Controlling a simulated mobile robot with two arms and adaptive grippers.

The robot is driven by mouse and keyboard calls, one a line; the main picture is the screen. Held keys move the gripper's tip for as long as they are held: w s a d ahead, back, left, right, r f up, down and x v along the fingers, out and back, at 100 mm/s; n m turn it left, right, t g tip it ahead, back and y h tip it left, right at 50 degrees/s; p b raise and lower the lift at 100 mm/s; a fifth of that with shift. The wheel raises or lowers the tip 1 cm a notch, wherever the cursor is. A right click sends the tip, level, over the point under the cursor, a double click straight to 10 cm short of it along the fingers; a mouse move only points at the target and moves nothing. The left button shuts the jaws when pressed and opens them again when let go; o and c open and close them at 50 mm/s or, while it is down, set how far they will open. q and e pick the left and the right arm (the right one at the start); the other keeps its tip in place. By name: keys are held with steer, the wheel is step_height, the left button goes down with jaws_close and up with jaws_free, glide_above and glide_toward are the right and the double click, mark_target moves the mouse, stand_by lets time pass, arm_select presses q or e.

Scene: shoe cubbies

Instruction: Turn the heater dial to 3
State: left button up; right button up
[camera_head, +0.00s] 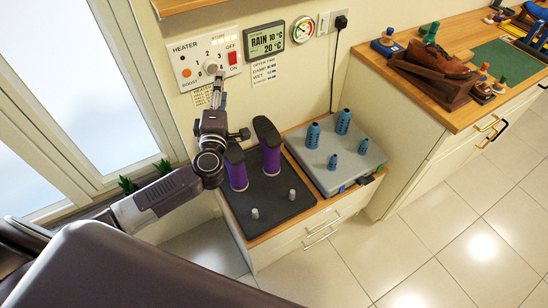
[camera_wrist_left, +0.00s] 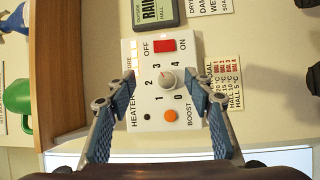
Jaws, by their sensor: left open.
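The white heater panel (camera_head: 205,57) is on the wall; it also shows in the left wrist view (camera_wrist_left: 140,68), turned on its side. Its round grey dial (camera_wrist_left: 168,81) has the numbers 0 to 4 around it. A small red mark on the dial appears to point toward the 3. The dial (camera_head: 212,68) is partly covered by the gripper in the head view. My left gripper (camera_head: 218,86) is in front of the panel. In the left wrist view its fingers (camera_wrist_left: 159,88) are spread open on either side of the dial, apart from it. My right gripper is not in view.
A red switch (camera_wrist_left: 164,46) and an orange boost button (camera_wrist_left: 171,115) flank the dial. A weather display (camera_head: 264,39) and a round gauge (camera_head: 301,29) hang to the right. Below stand purple boot shapes (camera_head: 237,172) on a dark mat (camera_head: 285,212). A window is at left.

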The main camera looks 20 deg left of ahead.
arm_select(q)
steer(key=s+d+f+m+g+h, duration=0.1)
steer(key=s+d+f+m+h, duration=0.2)
steer(key=d+f+m+h, duration=0.2)
steer(key=s+d+f+m+g+h+b, duration=0.1)
steer(key=s+d+f+m+h, duration=0.2)
steer(key=d+f+m+h, duration=0.3)
steer(key=d+f+m, duration=0.4)
steer(key=d, duration=0.3)
steer(key=shift+f, duration=0.4)
